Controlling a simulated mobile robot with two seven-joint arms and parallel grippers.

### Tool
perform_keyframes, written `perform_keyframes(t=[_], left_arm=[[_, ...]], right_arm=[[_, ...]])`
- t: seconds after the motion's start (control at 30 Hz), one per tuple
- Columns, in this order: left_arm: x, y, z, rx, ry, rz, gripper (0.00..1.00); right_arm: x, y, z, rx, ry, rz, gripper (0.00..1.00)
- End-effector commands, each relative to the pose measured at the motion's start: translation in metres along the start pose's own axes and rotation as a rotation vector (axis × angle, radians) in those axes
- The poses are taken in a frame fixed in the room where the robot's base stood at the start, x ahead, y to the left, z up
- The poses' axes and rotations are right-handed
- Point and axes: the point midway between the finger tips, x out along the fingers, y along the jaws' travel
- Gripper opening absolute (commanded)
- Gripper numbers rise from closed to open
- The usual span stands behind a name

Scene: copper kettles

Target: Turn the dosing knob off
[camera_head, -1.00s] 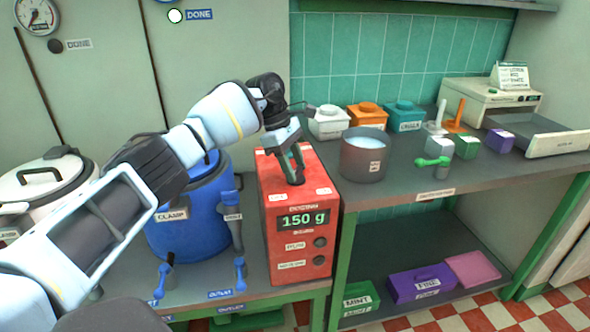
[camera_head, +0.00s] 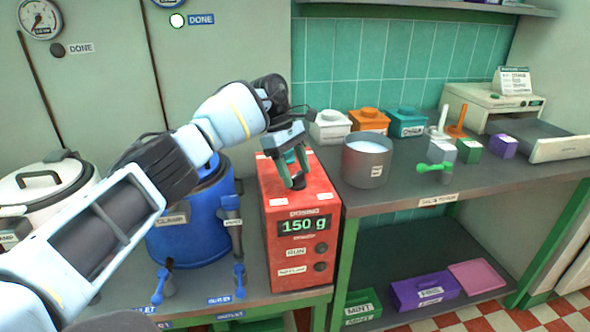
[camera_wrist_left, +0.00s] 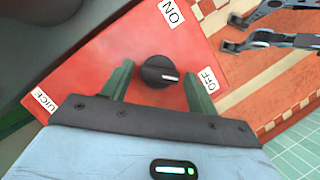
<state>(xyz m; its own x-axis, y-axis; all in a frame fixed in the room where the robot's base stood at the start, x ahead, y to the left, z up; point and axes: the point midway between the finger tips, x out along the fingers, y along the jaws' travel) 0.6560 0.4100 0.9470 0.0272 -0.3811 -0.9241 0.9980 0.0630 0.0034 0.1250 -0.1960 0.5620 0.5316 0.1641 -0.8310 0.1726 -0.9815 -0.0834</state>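The dosing knob (camera_wrist_left: 160,72) is a black round knob on the top of the red dosing box (camera_head: 264,212). Its white mark points to the OFF label (camera_wrist_left: 209,80), away from the ON label (camera_wrist_left: 172,12). My left gripper (camera_head: 295,184) is above the box top in the head view. In the left wrist view its two green fingers (camera_wrist_left: 158,84) stand apart, one on each side of the knob, with gaps between. The box display reads 150 g. My right gripper (camera_wrist_left: 234,32) seems to show at the top right of the left wrist view, fingers apart and empty.
A grey pot (camera_head: 362,166) with pale contents stands just right of the box. A blue barrel (camera_head: 188,240) stands to its left. White, orange and teal lidded containers line the back of the counter.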

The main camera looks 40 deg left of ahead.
Motion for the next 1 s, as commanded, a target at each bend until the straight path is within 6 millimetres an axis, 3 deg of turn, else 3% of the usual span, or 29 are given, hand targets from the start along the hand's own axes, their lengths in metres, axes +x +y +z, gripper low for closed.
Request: perform_keyframes(t=[0.37,0.47,0.73,1.0], left_arm=[[-0.001,0.000,0.000,-0.001,-0.001,-0.001,0.65],[-0.010,0.000,0.000,-0.001,-0.001,0.000,0.65],[-0.056,0.000,0.001,-0.002,-0.002,0.001,0.65],[-0.073,0.000,0.000,-0.002,0.000,-0.001,0.65]], right_arm=[[0.001,0.000,0.004,0.000,-0.007,0.000,0.36],[0.001,0.000,0.004,0.000,-0.008,0.000,0.36],[0.002,0.000,0.004,0.001,-0.006,-0.001,0.36],[0.001,0.000,0.001,0.001,0.000,0.000,0.36]])
